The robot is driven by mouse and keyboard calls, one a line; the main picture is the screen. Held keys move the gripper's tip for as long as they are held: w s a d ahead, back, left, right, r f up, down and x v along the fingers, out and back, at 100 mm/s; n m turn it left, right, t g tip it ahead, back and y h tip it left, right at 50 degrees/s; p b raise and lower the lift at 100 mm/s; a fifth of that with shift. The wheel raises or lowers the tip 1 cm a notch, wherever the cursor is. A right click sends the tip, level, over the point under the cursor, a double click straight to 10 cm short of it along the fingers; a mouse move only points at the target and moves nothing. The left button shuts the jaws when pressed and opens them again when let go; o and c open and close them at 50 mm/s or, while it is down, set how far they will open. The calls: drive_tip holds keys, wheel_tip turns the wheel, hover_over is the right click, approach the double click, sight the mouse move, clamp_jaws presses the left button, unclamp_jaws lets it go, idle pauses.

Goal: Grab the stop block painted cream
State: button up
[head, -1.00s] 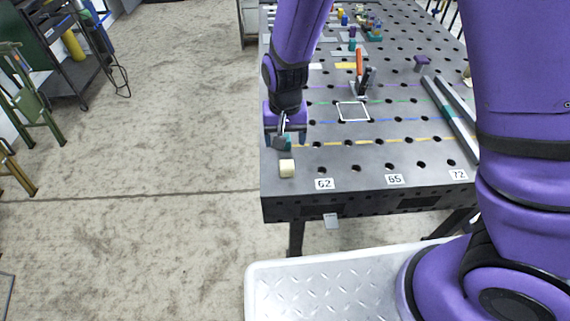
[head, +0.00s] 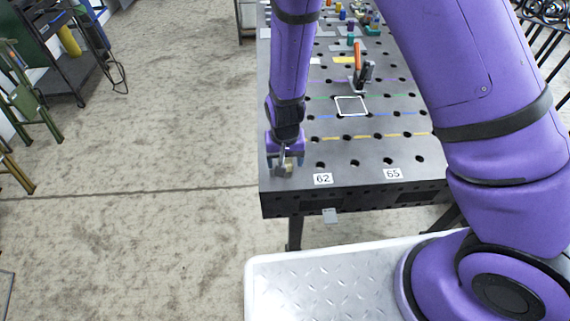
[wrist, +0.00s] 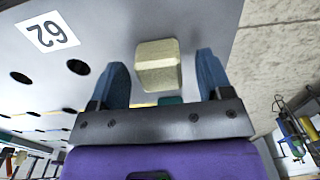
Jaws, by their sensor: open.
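The cream stop block (wrist: 158,66) stands on the grey table top near its front left corner. In the wrist view it shows between my two blue fingers, with a gap on each side, nearer the left one by a little. In the head view the block (head: 287,170) is partly hidden behind my gripper (head: 284,166). My gripper (wrist: 162,61) is open and empty, just above or around the block; I cannot tell how far down the fingers reach beside it.
A teal piece (wrist: 170,100) shows behind the cream block, close to the gripper's palm. The table's left edge is close beside the block. Label 62 (head: 323,179) is to the right. An upright clamp with an orange handle (head: 358,56) stands farther back.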

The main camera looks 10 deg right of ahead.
drive_tip(key=shift+f, duration=0.25)
drive_tip(key=c, duration=1.2)
drive_tip(key=shift+r, duration=0.15)
